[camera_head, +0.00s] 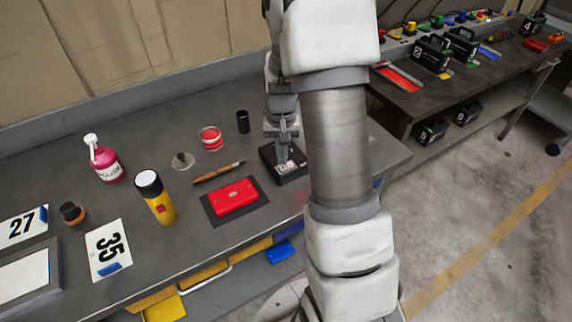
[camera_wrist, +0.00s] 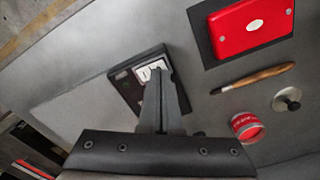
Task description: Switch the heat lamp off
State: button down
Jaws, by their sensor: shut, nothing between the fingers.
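A black switch box (camera_head: 290,178) with a white plate (camera_head: 298,160) on its top lies near the right end of the grey workbench. In the wrist view the box (camera_wrist: 127,90) lies under my fingers, and part of its white switch plate (camera_wrist: 146,69) shows beside the fingertips. My gripper (camera_head: 283,157) points down over the box with its fingers shut and empty. In the wrist view my gripper (camera_wrist: 158,76) has its tips at the plate; I cannot tell whether they touch it. The fingers hide part of the switch, so its position is unclear. No heat lamp is recognisable.
A red case (camera_head: 235,198) on a dark mat, a brush (camera_head: 218,172), a red-labelled tin (camera_head: 211,138) and a black cylinder (camera_head: 243,122) stand near the box. A yellow flashlight (camera_head: 158,200) and pink bottle (camera_head: 104,160) are further left. My arm hides the bench's right part.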

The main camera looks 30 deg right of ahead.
jog(key=shift+f+b, duration=0.6)
jog(key=shift+f, duration=0.3)
dwell(0.4)
jog(key=shift+r+p, duration=2.5)
jog(key=shift+r, duration=1.05)
jog(key=shift+a+r, duration=0.1)
jog(key=shift+r, duration=0.05)
notch_tip(320, 180, up, 8)
jog(key=n+t, duration=0.1)
send_over(282, 167)
jog(key=s+a, duration=0.2)
jog(key=a, duration=0.2)
jog(key=s+a+r+n+t, duration=0.2)
jog(key=s+a+r, duration=0.2)
jog(key=s+r, duration=0.2)
jog(key=s+a+r+n+t, duration=0.2)
jog(key=s+a+r, duration=0.2)
jog(key=s, duration=0.6)
notch_tip(282, 167, up, 3)
jog(key=shift+s+a+f+n+t, duration=0.2)
jog(key=shift+s+n+t, duration=0.1)
jog(key=shift+s, duration=0.05)
